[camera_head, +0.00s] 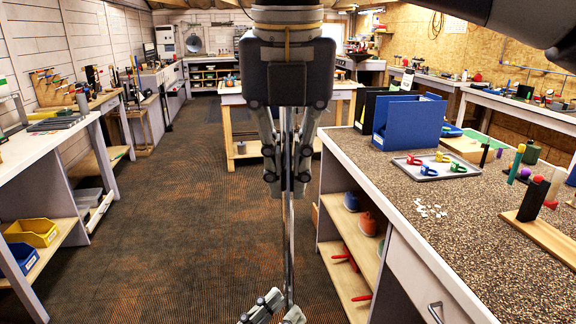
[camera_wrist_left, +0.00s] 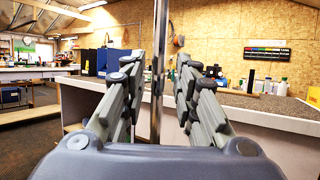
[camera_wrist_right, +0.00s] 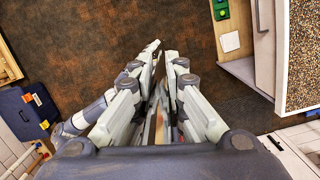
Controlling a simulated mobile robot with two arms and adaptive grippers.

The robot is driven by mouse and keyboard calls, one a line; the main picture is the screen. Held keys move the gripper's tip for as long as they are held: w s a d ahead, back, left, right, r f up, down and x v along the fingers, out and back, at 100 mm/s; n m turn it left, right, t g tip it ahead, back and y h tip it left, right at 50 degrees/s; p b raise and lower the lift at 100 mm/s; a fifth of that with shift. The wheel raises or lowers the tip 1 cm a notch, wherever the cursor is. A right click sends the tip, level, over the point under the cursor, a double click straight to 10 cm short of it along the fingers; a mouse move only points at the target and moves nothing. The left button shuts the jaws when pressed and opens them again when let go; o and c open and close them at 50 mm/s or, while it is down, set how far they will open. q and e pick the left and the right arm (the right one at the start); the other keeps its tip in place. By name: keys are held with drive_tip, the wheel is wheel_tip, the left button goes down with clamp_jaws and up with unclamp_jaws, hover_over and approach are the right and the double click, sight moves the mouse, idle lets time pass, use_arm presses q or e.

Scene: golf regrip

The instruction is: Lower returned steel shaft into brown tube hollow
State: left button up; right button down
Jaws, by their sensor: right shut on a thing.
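A long thin steel shaft (camera_head: 289,235) hangs upright in the head view. My right gripper (camera_head: 287,185) points down and is shut on it. The right wrist view shows those fingers (camera_wrist_right: 163,55) close together with a thin strip between them. My left gripper (camera_head: 278,308) is lower, at the bottom edge of the head view. In the left wrist view its fingers (camera_wrist_left: 160,68) stand apart, one on each side of the upright shaft (camera_wrist_left: 160,35), with a gap on both sides. I cannot make out the brown tube for certain. The shaft's lower end is hidden or out of view.
A speckled bench (camera_head: 400,190) stands at the right. On it are a blue holder (camera_head: 410,122), a grey tray (camera_head: 440,170) with coloured clips and a dark block on a wooden base (camera_head: 545,235). A white workbench (camera_head: 40,145) is at the left. The floor between is clear.

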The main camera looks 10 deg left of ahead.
idle(0.3)
